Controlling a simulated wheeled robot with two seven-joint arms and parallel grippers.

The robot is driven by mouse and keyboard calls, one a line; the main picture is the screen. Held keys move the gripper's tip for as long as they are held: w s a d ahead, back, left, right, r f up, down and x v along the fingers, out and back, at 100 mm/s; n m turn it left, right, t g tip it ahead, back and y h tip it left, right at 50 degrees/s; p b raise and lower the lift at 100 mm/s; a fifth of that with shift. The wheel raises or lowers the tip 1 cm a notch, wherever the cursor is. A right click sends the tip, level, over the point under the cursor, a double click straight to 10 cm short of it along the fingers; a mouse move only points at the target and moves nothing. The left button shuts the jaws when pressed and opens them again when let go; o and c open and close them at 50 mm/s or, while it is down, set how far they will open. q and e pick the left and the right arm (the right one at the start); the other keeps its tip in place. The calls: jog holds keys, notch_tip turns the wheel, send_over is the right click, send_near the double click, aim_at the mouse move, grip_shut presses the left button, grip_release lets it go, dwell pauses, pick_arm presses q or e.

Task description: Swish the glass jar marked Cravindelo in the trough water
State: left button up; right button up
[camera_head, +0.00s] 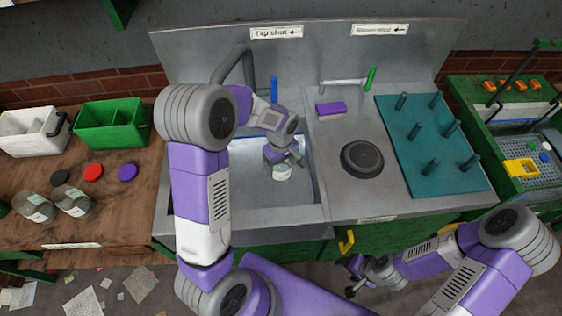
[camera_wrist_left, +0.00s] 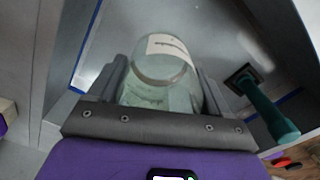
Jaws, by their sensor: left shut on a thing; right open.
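A clear glass jar with a white label (camera_head: 282,172) is in my left gripper (camera_head: 280,160), over or in the trough (camera_head: 245,212). In the left wrist view the jar (camera_wrist_left: 165,72) lies between the two fingers, which are shut on it. The label text is too small to read. I cannot tell whether the jar touches the water (camera_head: 250,165). My right gripper (camera_head: 352,277) is open and empty, low in front of the green cabinet.
Two more labelled jars (camera_head: 72,200) stand on the wooden bench at left, near black, red and purple lids (camera_head: 93,172). A teal peg board (camera_head: 430,140), a purple sponge (camera_head: 330,108) and a black round disc (camera_head: 362,158) are right of the trough.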

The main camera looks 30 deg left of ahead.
pick_arm(q)
notch_tip(320, 180, down, 12)
jog(key=b, duration=0.9)
jog(key=shift+f, duration=0.15)
jog(key=shift+s+a, duration=0.7)
jog(key=shift+a, duration=0.45)
jog(key=shift+s+a, duration=0.7)
jog(key=shift+a, duration=0.4)
jog(key=shift+s+a, duration=0.7)
jog(key=shift+a, duration=0.45)
jog(key=shift+w+d, duration=0.7)
jog(key=shift+d, duration=0.45)
jog(key=shift+w+d, duration=0.7)
jog(key=shift+d, duration=0.45)
jog(key=shift+w+d, duration=0.7)
jog(key=shift+d, duration=0.45)
jog(key=shift+a, duration=0.1)
